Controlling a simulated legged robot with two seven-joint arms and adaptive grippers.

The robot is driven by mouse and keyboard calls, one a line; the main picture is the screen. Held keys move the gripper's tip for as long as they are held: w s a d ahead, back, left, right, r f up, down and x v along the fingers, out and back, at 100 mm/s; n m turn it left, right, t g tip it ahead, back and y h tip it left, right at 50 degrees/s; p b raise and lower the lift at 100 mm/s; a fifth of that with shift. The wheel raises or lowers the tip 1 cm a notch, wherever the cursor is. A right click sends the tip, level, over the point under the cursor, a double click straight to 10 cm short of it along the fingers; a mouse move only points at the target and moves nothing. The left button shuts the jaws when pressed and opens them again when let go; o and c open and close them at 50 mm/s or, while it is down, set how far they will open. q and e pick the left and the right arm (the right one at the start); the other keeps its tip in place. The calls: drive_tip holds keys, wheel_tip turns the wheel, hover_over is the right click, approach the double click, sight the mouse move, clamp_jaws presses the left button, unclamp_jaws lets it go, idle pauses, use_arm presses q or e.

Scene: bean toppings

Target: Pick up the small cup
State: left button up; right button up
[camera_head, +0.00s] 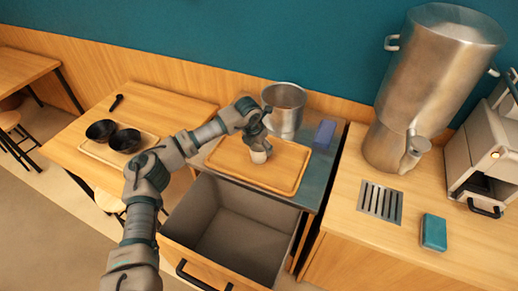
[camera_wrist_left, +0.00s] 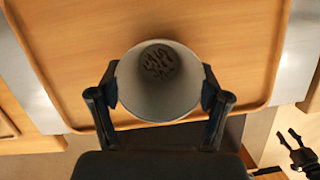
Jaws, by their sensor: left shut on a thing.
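A small pale cup (camera_head: 259,156) is at the wooden tray (camera_head: 283,187) on the dark counter. My left gripper (camera_head: 256,143) reaches down to it from above and is shut on it. In the left wrist view the cup (camera_wrist_left: 158,90) sits between the two fingers, one on each side. Its open mouth faces the camera, and a few dark bean-like bits show inside. I cannot tell whether the cup's base touches the tray. My right gripper (camera_wrist_left: 288,138) shows at the lower right of the left wrist view, its two fingers apart and empty.
A metal pot (camera_head: 285,108) stands behind the tray, with a blue block (camera_head: 325,134) beside it. An open empty drawer (camera_head: 232,232) juts out below. Two black bowls (camera_head: 124,140) sit on the left table. A large metal urn (camera_head: 420,85) and a teal sponge (camera_head: 433,232) are right.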

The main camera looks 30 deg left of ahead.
use_arm(q)
drive_tip(key=v, duration=0.3)
drive_tip(key=shift+w+a+r+p, duration=0.1)
drive_tip(key=shift+w+r+p, duration=0.2)
drive_tip(key=shift+r+p, duration=0.05)
drive_tip(key=s+a, duration=0.3)
drive_tip(key=s, duration=0.4)
drive_tip(key=s+a+r, duration=0.1)
drive_tip(key=s+a, duration=0.2)
drive_tip(key=s, duration=0.4)
drive_tip(key=shift+s+p, duration=0.35)
use_arm(e)
wheel_tip(320, 180, down, 4)
drive_tip(key=shift+r+g, duration=0.1)
drive_tip(key=shift+g, duration=0.2)
